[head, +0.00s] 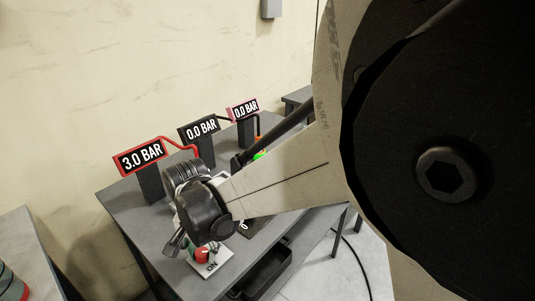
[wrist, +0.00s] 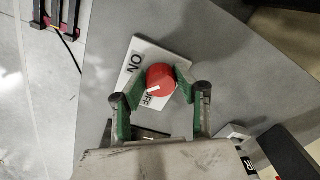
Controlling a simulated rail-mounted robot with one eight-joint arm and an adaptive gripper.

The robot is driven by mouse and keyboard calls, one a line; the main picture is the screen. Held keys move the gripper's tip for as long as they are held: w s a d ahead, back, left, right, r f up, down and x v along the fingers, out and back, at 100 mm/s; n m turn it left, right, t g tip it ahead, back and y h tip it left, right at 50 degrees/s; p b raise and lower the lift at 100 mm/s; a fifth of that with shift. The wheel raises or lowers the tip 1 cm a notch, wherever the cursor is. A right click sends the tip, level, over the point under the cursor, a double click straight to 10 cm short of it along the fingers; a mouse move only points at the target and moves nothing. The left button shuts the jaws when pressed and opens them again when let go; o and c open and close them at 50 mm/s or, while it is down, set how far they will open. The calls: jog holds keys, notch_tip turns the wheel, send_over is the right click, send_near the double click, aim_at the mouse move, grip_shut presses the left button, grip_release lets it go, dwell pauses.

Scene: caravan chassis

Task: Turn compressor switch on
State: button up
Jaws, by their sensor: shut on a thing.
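The compressor switch is a white plate (wrist: 148,55) with a round red knob (wrist: 161,80) and the black words ON and OFF. A small white mark shows on the knob's lower left, near the OFF lettering, which is partly covered. My gripper (wrist: 162,86) is shut on the red knob, with one green-padded finger on each side. In the head view the red knob (head: 202,256) and plate (head: 214,266) lie at the table's near edge, under my wrist.
A dark tray (head: 268,272) is below the table's right side. My arm hides much of the right.

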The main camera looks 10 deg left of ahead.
jog(key=m+b, duration=0.1)
jog(key=m, duration=0.3)
jog(key=shift+a+m, duration=0.1)
jog(key=shift+m, duration=0.2)
jog(key=shift+s+m+b, duration=0.1)
jog(key=shift+m+b, duration=0.2)
jog(key=shift+m, duration=1.9)
jog(key=o, duration=1.1)
